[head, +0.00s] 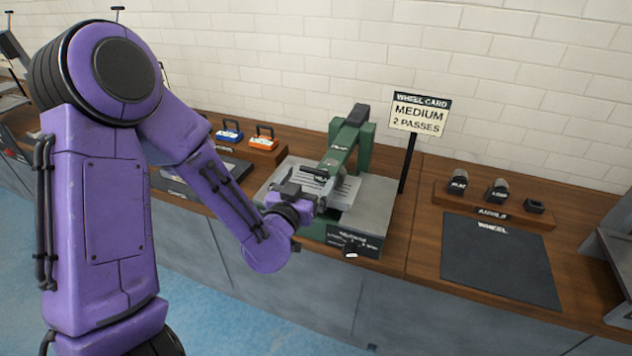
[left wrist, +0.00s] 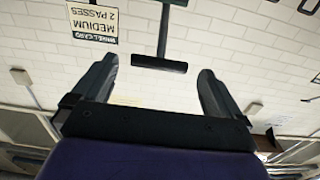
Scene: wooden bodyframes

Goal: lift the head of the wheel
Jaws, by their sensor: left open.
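The wheel machine in the head view has a green frame and a green arm-like head (head: 341,148) above a grey base (head: 372,205). A sheet with dark lines lies under the head. My left gripper (head: 318,190) is at the near end of the head, partly hidden by my wrist. The left wrist view is upside down. There a dark T-shaped handle (left wrist: 160,63) shows between the two open fingers (left wrist: 157,82), ahead of them. My right gripper is not in view.
A wheel card (head: 418,115) reading "MEDIUM 2 PASSES" stands on a post right of the machine. Further right are an anvil rack (head: 493,207) and a dark, empty wheel mat (head: 499,258). Blue (head: 229,133) and orange (head: 264,139) handled items stand on the left.

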